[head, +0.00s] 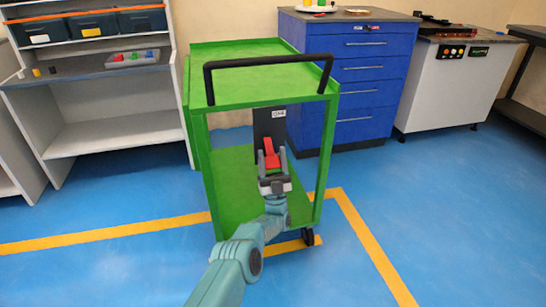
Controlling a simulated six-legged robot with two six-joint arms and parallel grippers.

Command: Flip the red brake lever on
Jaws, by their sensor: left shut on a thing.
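The red brake lever (268,146) is on a dark upright plate (275,124) with a small white label, at the near side of the green cart (206,176). My left gripper (272,166) reaches up from below and is shut on the lever, with one finger on each side. The red part shows between and just above the fingers. The lower part of the plate is hidden behind my gripper. My right gripper is not in view.
The cart has a black push handle (262,61) above the lever and a black caster (308,237). Shelving (110,138) stands left, a blue drawer cabinet (365,72) behind right, and a white machine (448,88) farther right. Yellow-lined blue floor (440,200) is clear on the right.

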